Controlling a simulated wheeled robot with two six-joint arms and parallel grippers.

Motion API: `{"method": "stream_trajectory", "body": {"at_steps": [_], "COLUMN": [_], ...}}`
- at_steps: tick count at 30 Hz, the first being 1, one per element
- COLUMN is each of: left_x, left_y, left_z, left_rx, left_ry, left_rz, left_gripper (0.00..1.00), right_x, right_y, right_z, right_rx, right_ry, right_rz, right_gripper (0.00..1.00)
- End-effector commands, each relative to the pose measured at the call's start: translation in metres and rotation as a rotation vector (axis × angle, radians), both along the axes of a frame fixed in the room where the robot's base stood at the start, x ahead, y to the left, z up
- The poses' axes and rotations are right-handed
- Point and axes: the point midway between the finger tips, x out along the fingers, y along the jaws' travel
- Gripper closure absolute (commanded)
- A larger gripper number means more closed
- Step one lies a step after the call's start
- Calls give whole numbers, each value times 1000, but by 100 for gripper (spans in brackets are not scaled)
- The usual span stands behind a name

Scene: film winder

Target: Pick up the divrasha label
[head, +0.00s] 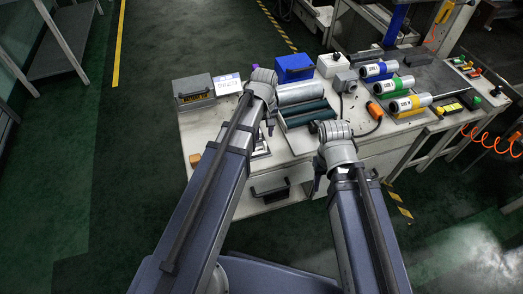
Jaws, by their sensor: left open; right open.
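A small white card with blue printing (227,84) stands at the back left of the bench, beside a grey box. It may be the divrasha label, but its print is too small to read. My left gripper (269,122) is over the left part of the bench, right of and nearer than the card, mostly hidden by its own wrist. My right gripper (319,181) is at the bench's front edge, also largely hidden by its wrist. Both are open, and I see nothing held. Neither touches the card.
The grey box (193,95) is left of the card; a blue box (294,67) is further right. The green floor (110,160) left of the bench is clear.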

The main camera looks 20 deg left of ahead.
Motion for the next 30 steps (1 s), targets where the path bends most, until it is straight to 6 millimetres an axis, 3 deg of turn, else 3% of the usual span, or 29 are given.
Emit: {"method": "stream_trajectory", "body": {"at_steps": [5,17,26,30], "left_x": [0,1,1,1], "left_y": [-1,-5,-5,-5], "left_z": [-5,-51,-51,-51], "left_rx": [0,0,0,0], "left_ry": [0,0,0,0], "left_rz": [-1,0,-1,-1], "left_gripper": [54,54,54,68], "right_x": [0,0,0,0], "right_y": [0,0,0,0], "right_z": [-5,-51,-51,-51], "right_rx": [0,0,0,0], "right_ry": [0,0,0,0], "right_rz": [0,0,0,0], "right_gripper": [50,50,50,50]}}
